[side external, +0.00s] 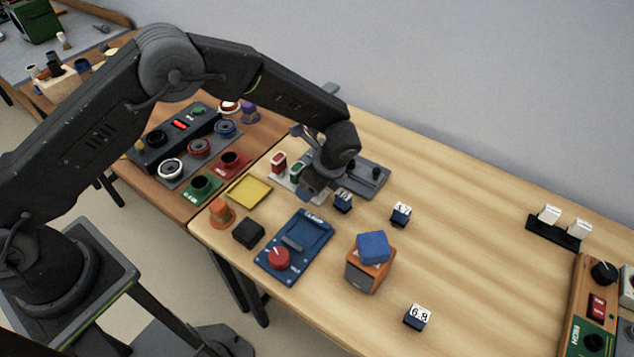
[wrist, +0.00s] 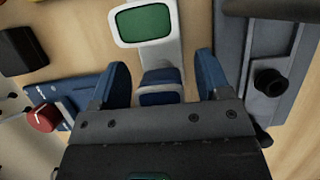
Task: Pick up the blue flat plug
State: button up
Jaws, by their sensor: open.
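My gripper (side external: 316,190) is low over the table beside the grey fixtures, its two blue fingers apart. In the wrist view my gripper (wrist: 161,72) has a small dark blue piece (wrist: 160,98) between its open fingers, with visible gaps on both sides. I cannot tell which one is the flat plug.
A blue block (side external: 373,247) rests on an orange block (side external: 366,277). A blue panel with a red knob (side external: 278,258), a black block (side external: 248,233) and a yellow pad (side external: 249,190) lie left. A green-topped fixture (wrist: 146,23) and a grey fixture with a black knob (wrist: 270,82) are close by.

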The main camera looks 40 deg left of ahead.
jog(key=shift+f, duration=0.1)
jog(key=shift+c, duration=0.2)
jog(key=c, duration=1)
jog(key=shift+o, duration=0.2)
